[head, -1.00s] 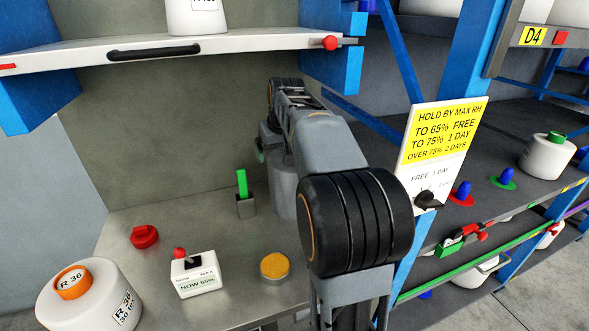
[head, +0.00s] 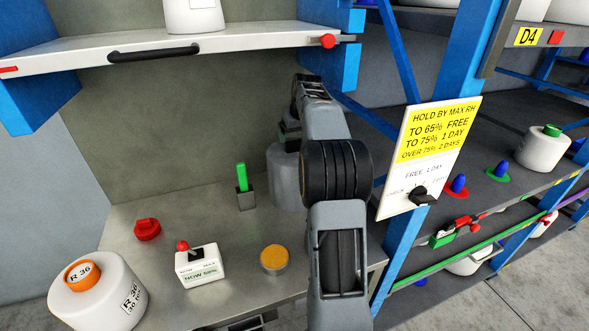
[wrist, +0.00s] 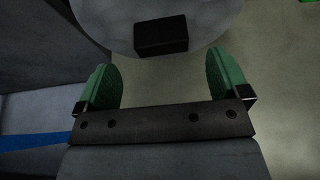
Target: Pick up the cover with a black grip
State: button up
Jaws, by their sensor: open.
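The cover (wrist: 120,28) shows in the wrist view as a round, pale grey disc cut off by the top edge, with a black block-shaped grip (wrist: 160,35) on it. My gripper (wrist: 165,78) has two green-padded fingers spread wide apart, with nothing between them. The grip lies beyond the fingertips, roughly centred between them. In the head view my gripper (head: 289,133) is largely hidden behind my arm, just above a grey cylinder (head: 285,180) at the back of the bench.
A white shelf (head: 230,45) hangs above; a sign (head: 428,155) stands right.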

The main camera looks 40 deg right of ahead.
aim_at(294, 141)
jog(key=shift+p+x, duration=0.7)
jog(key=shift+x, duration=1.9)
jog(key=shift+a, duration=0.1)
jog(key=shift+c, duration=0.2)
jog(key=c, duration=1.3)
jog(key=shift+o, duration=0.2)
jog(key=shift+r, duration=0.1)
jog(key=shift+w+r, duration=0.1)
jog(key=shift+r, duration=0.5)
jog(key=s+a+r+b, duration=0.5)
jog(key=s+a+r, duration=0.2)
jog(key=s+r, duration=0.4)
jog(key=shift+s+a+r, duration=0.3)
jog(key=shift+s+a, duration=0.05)
jog(key=shift+s, duration=0.05)
